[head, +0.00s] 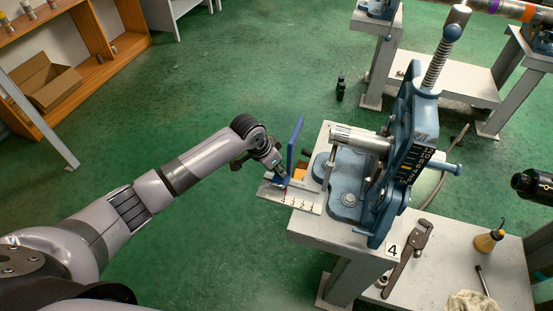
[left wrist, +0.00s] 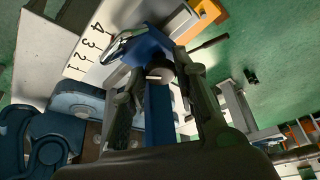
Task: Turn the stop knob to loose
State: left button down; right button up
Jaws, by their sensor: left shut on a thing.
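My left gripper (head: 276,172) reaches down to the numbered plate (head: 305,198) at the left side of the blue pipe vise (head: 398,150). In the left wrist view, its two dark fingers (left wrist: 160,78) are shut around a blue part with a small pale mark, which I take for the stop knob (left wrist: 158,108). The plate's numerals show beside it in the wrist view (left wrist: 92,48). A blue upright bar (head: 296,143) stands behind the gripper in the head view. The fingers hide much of the knob, so I cannot read its setting.
The vise stands on a grey bench (head: 300,229) marked 4. A pipe wrench (head: 408,257) and an oil can (head: 489,240) are on the right. A dark bottle (head: 341,88) stands on the green floor behind. Floor left of the bench is clear.

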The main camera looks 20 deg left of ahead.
pick_arm(q)
jog(key=shift+r+n+p, duration=0.1)
jog(key=shift+n+p, duration=0.3)
jog(key=c, duration=1.2)
grip_release()
jog(key=shift+c, duration=0.2)
jog(key=v, duration=1.2)
jog(key=shift+s+d, duration=0.1)
jog(key=shift+d, duration=0.05)
